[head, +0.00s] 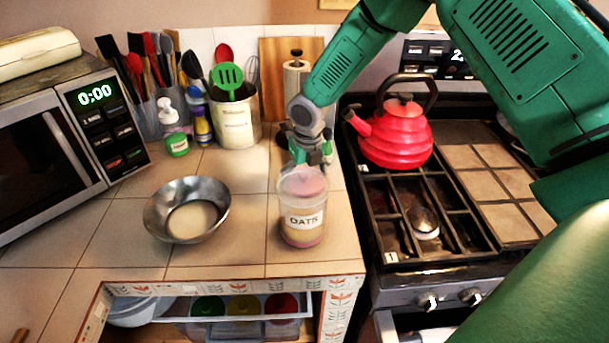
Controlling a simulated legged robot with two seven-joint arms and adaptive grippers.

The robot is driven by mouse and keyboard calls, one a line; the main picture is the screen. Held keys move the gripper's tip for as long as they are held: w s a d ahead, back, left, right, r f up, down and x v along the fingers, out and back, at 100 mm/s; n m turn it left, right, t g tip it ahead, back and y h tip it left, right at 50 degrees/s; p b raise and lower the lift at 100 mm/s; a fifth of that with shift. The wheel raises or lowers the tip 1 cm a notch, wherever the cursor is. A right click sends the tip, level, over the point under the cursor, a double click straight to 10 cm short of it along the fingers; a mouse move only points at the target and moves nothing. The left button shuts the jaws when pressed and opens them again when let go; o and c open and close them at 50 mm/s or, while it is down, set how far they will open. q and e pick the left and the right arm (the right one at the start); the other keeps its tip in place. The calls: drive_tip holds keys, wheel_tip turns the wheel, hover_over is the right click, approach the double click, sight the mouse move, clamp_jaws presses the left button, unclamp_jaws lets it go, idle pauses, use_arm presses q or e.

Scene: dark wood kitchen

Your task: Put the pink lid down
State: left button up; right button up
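A clear container labelled OATS (303,222) stands upright on the tiled counter, with pale contents and a pink band at its bottom. The pink lid (303,184) shows at the container's top; whether it is seated on the rim or held just above it is unclear. My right gripper (307,162) comes down from above, with its fingertips at the top of the lid. The fingers are small and partly hidden, so their grip on the lid cannot be made out. My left gripper is not in view.
A metal bowl (187,210) with pale contents sits left of the container. A microwave (55,150) stands at the left and utensil holders (235,120) at the back. The stove with a red kettle (396,138) is on the right. Counter tiles (240,245) between bowl and container are clear.

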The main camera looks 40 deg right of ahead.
drive_tip(key=shift+f, duration=0.1)
drive_tip(key=o, duration=0.8)
drive_tip(key=shift+s+d, duration=0.1)
drive_tip(key=shift+d, duration=0.1)
drive_tip(key=shift+o, duration=0.2)
drive_tip(key=shift+d+f, duration=0.2)
drive_tip(key=shift+d, duration=0.25)
drive_tip(key=r, duration=0.7)
drive_tip(key=s+a+r, duration=0.1)
drive_tip(key=r, duration=0.3)
drive_tip(key=shift+s+r, duration=0.1)
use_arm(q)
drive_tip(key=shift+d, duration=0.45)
use_arm(e)
drive_tip(key=shift+s+d+r, duration=0.1)
drive_tip(key=shift+d+r, duration=0.2)
drive_tip(key=shift+r, duration=0.25)
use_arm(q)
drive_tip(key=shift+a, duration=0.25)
use_arm(e)
drive_tip(key=shift+a+r, duration=0.1)
drive_tip(key=shift+a, duration=0.2)
